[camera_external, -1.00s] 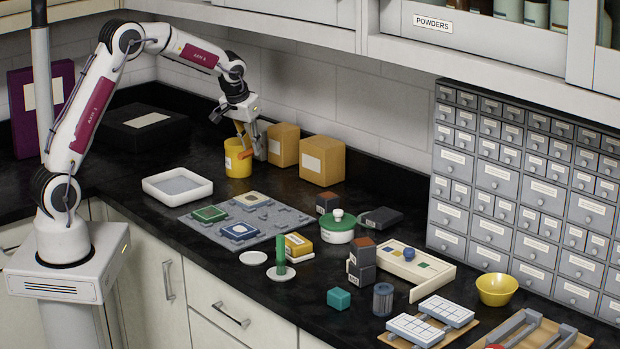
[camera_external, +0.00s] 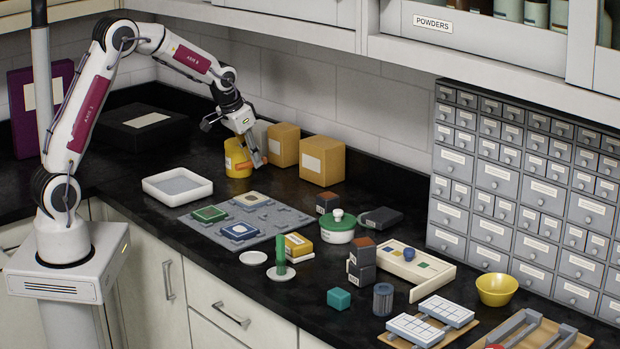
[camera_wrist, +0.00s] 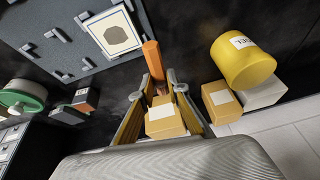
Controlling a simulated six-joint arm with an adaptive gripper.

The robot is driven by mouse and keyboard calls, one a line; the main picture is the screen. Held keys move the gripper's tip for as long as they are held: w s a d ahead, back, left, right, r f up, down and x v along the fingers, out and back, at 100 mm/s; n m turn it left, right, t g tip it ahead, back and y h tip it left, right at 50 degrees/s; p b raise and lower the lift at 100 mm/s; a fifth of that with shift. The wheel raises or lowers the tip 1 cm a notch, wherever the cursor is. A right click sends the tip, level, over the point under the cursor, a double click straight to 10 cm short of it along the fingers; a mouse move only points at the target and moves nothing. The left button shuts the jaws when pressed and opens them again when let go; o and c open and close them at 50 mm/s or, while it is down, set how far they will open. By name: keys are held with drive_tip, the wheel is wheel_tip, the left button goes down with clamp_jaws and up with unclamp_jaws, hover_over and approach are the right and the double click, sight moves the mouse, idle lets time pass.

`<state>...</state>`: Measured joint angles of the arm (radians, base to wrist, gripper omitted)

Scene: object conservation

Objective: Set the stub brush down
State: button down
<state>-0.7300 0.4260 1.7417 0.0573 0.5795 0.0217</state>
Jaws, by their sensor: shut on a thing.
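The stub brush (camera_wrist: 152,62) shows as a short orange stick between my fingertips in the wrist view. My gripper (camera_wrist: 156,90) is shut on it, and its lower end is partly hidden between the fingers. In the external view my gripper (camera_external: 258,158) points down just right of the yellow cup (camera_external: 236,160), low near the counter. I cannot clearly make out the brush there. The cup also shows in the wrist view (camera_wrist: 243,62), to the right of the brush and apart from it.
Two tan boxes (camera_external: 322,160) (camera_external: 284,145) stand by the wall behind my gripper. A white tray (camera_external: 177,186) and a grey board (camera_external: 275,220) with coloured tiles lie in front. Bare black counter lies between the cup, the boxes and the board.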

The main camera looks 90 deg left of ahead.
drive_tip(key=w+d+r+m+h, duration=0.15)
drive_tip(key=d+m, duration=0.25)
drive_tip(key=d, duration=1)
drive_tip(key=w+d+r+m+t+h, duration=0.1)
drive_tip(key=w+d+m, duration=0.15)
drive_tip(key=d, duration=1.05)
drive_tip(key=w+d+r+m+h, duration=0.15)
drive_tip(key=d+m, duration=0.35)
drive_tip(key=d, duration=0.9)
drive_tip(key=s+a+f, duration=0.1)
drive_tip(key=a, duration=0.3)
drive_tip(key=s+a+f+m+g, duration=0.1)
drive_tip(key=a, duration=0.4)
drive_tip(key=s+a+f+g, duration=0.1)
drive_tip(key=a, duration=0.4)
drive_tip(key=shift+s+f+m, duration=0.1)
drive_tip(key=shift+f+m, duration=0.25)
drive_tip(key=shift+f, duration=0.05)
drive_tip(key=s+a+m+t+y, duration=0.1)
drive_tip(key=a+m+y, duration=0.5)
drive_tip(key=a, duration=1)
drive_tip(key=s+a+m+t+y, duration=0.1)
drive_tip(key=a+m+t+y, duration=0.2)
drive_tip(key=a+m, duration=0.9)
drive_tip(key=a+y, duration=0.3)
drive_tip(key=a, duration=0.2)
drive_tip(key=shift+a+r, duration=0.25)
drive_tip(key=shift+r, duration=0.05)
drive_tip(key=shift+w+f, duration=0.15)
